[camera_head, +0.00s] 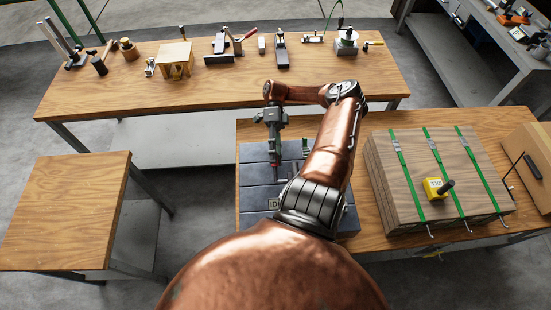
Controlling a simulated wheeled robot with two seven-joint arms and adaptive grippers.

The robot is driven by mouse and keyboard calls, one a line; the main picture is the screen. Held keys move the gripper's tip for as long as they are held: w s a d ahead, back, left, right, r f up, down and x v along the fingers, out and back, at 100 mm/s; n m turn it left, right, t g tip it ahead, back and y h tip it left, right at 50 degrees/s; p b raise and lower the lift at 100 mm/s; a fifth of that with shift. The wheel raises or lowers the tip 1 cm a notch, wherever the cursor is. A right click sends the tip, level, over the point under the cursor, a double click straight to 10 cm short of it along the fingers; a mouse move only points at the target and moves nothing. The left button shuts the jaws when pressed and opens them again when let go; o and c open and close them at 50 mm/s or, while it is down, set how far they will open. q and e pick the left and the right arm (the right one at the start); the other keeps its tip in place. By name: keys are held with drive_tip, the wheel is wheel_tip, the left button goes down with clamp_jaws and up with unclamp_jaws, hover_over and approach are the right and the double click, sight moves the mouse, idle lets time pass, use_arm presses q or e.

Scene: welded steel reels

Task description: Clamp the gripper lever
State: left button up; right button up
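My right arm reaches over the front table, and its gripper (277,168) points down above a blue-grey slotted plate (253,163). The gripper is small and dark here; I cannot tell whether its fingers are open or shut. A small dark part with a reddish spot shows at its tip, and I cannot tell whether they touch. I cannot clearly make out the lever. A small green and dark piece (305,147) stands on the plate, partly hidden by my forearm. My arm covers much of the plate's right side. My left gripper is not in view.
To the right lies a wooden stack (400,190) with green straps and a yellow block (435,188) on top. A cardboard box (528,158) stands beyond it. The back table (110,95) holds several tools along its far edge. The left table (65,210) is bare.

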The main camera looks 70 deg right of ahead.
wheel_tip(320, 180, up, 8)
drive_tip(key=shift+r, duration=0.15)
idle(0.4)
drive_tip(key=w+d+r+p, duration=0.1)
drive_tip(key=d+r+p, duration=0.2)
drive_tip(key=r+p, duration=0.3)
wheel_tip(320, 180, up, 2)
drive_tip(key=shift+w+d+r+p, duration=0.1)
drive_tip(key=shift+w+d+p, duration=0.1)
drive_tip(key=shift+d+p, duration=0.15)
idle(0.8)
